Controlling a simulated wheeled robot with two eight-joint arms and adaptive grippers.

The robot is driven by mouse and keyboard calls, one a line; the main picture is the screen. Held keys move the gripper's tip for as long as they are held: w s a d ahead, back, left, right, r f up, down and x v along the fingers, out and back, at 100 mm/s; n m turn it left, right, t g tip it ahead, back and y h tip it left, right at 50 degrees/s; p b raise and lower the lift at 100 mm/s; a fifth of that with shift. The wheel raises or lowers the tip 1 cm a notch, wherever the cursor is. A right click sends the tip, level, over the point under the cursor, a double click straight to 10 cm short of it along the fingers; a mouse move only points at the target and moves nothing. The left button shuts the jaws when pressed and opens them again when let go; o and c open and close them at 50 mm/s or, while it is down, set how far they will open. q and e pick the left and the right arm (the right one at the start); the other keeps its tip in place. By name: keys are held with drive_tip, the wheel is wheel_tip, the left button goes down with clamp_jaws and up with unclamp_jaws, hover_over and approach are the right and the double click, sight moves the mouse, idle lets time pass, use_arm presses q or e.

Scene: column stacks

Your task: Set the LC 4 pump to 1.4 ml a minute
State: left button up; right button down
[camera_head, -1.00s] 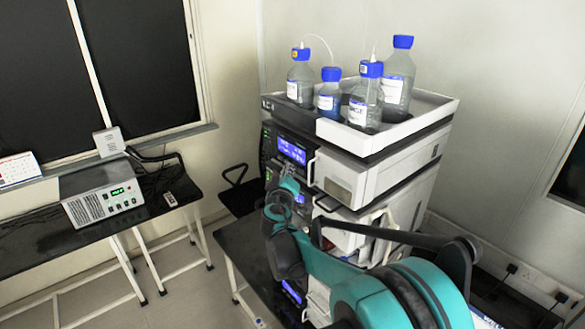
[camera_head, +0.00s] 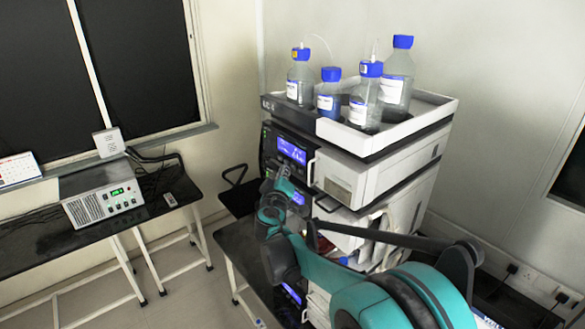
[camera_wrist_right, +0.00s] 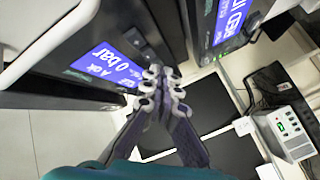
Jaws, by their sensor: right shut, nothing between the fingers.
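A column stack of white and dark modules (camera_head: 345,180) stands on a black bench in the head view. Its upper module has a lit blue display (camera_head: 292,151); a second blue display (camera_head: 298,197) sits lower, partly behind my arm. My right gripper (camera_head: 284,172) is at the front of the stack, just below the upper display. In the right wrist view its fingers (camera_wrist_right: 162,76) are shut and empty, beside a blue display reading "0 bar" (camera_wrist_right: 105,62). Another blue display (camera_wrist_right: 229,20) is at upper right there. I cannot tell whether the fingertips touch the panel. My left gripper is not in view.
Several blue-capped bottles (camera_head: 366,95) stand in the white tray (camera_head: 432,103) on top of the stack. A box with a green readout (camera_head: 103,201) stands on the left bench. A black chair (camera_head: 238,188) is behind.

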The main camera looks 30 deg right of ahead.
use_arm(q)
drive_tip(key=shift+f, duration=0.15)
use_arm(e)
drive_tip(key=shift+s+a, duration=0.2)
drive_tip(key=shift+a, duration=2.3)
